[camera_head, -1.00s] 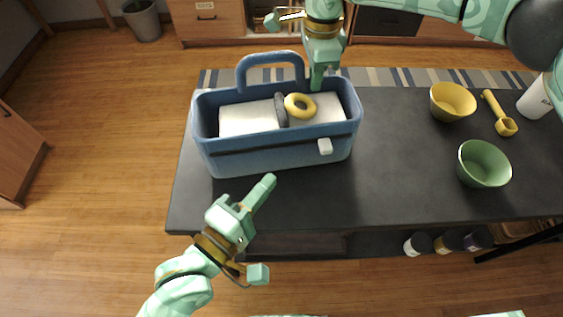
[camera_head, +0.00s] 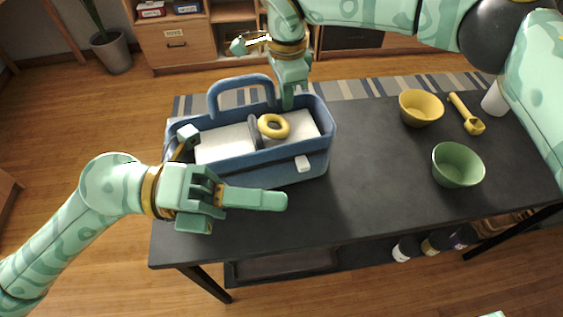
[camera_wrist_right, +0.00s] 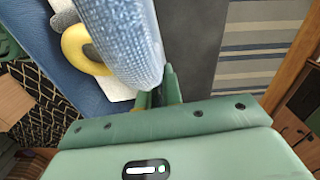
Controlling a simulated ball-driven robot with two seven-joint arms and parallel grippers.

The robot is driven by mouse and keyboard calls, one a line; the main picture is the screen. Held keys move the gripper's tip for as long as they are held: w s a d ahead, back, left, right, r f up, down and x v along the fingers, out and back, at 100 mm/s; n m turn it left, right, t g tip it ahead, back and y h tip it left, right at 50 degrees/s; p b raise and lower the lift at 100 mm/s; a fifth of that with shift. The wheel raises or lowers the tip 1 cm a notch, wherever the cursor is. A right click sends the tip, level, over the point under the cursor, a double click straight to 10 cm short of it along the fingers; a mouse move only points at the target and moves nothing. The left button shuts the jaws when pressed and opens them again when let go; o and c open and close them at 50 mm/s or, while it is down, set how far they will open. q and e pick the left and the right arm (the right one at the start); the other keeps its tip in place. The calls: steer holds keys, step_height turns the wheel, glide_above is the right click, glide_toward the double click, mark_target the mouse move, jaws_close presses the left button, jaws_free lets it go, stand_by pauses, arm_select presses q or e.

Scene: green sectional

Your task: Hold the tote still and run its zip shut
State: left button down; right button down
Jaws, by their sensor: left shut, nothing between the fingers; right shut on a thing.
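The blue tote (camera_head: 225,168) stands on the dark table with its top open. Its arched handle (camera_head: 213,100) rises at the back. A white zip pull (camera_head: 303,163) sits on the front side near the right end. White blocks (camera_head: 226,143) and a yellow ring (camera_head: 273,126) show inside. My right gripper (camera_head: 289,100) is shut on the tote's back rim, right of the handle; in the right wrist view a thick blue bar (camera_wrist_right: 125,35) partly hides the grip. My left gripper (camera_head: 270,200) is shut and empty in front of the tote, fingers pointing right, below the pull.
A yellow bowl (camera_head: 421,108), a green bowl (camera_head: 457,165), a yellow scoop (camera_head: 467,115) and a white container (camera_head: 494,100) stand on the right of the table (camera_head: 370,200). The table's middle is clear. Cabinets stand behind.

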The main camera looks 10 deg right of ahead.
mark_target(302, 163)
arm_select(q)
steer(key=w+a+f+m+t+y, duration=0.4)
steer(key=w+a+m+t+y, duration=0.3)
steer(key=w+m, duration=0.35)
steer(key=shift+n+g+y, duration=0.25)
steer(key=shift+g+y, duration=0.45)
steer(key=shift+y, duration=0.1)
steer(key=x, duration=0.9)
steer(key=shift+w+d+f, duration=0.1)
steer(key=shift+d+f, duration=0.15)
steer(key=d, duration=0.3)
steer(key=shift+w+d+f, duration=0.15)
steer(key=shift+w+d, duration=0.05)
steer(key=shift+w, duration=0.05)
steer(key=shift+d, duration=0.4)
arm_select(e)
steer(key=shift+r, duration=0.1)
